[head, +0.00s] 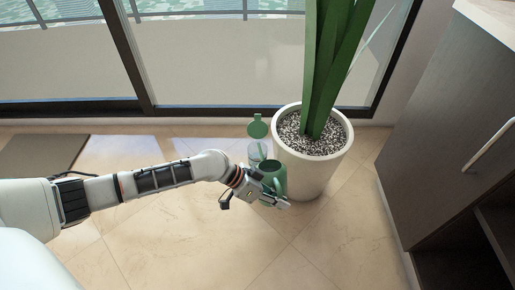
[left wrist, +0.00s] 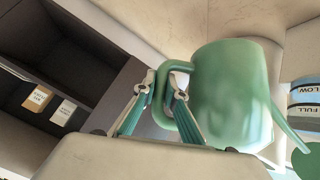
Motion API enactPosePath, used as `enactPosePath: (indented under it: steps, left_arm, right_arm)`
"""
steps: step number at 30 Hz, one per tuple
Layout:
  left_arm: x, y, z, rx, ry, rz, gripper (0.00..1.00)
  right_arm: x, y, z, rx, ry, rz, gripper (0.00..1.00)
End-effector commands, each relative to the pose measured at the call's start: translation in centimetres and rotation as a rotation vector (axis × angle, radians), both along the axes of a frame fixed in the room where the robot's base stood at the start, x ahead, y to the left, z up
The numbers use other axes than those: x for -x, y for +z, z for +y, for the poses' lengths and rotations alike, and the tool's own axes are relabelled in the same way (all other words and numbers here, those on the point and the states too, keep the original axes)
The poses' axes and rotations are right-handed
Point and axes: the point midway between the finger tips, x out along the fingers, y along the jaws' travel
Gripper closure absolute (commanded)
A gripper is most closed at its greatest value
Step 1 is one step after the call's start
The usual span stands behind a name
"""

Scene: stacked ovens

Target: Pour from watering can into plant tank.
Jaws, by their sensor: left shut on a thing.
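The green watering can (head: 275,178) is beside the white pot in the head view and looks about upright. It fills the middle of the left wrist view (left wrist: 232,95), with its spout pointing to the lower right. My left gripper (head: 262,190) is shut on the can's handle; its fingers (left wrist: 167,92) close around the handle in the wrist view. The clear plant tank (head: 257,151) is just behind the can, with a green round piece (head: 258,128) above it. In the wrist view the tank (left wrist: 306,98) shows "LOW" and "FULL" labels at the right edge. My right gripper is out of view.
The white pot (head: 318,170) with gravel and a tall plant (head: 325,75) stands close to the right of the can. A dark cabinet (head: 450,130) with a handle is at the right. A dark mat (head: 42,155) lies left. The tiled floor in front is clear.

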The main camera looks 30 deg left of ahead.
Motion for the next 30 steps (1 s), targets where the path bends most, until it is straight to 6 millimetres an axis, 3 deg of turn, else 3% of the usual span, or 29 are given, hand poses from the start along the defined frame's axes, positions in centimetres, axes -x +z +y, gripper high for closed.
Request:
enactPosePath:
  steps: [30]
  left_arm:
    - [-0.4,1.7,0.1,0.039,0.000,0.028,1.00]
  right_arm:
    - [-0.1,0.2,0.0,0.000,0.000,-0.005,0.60]
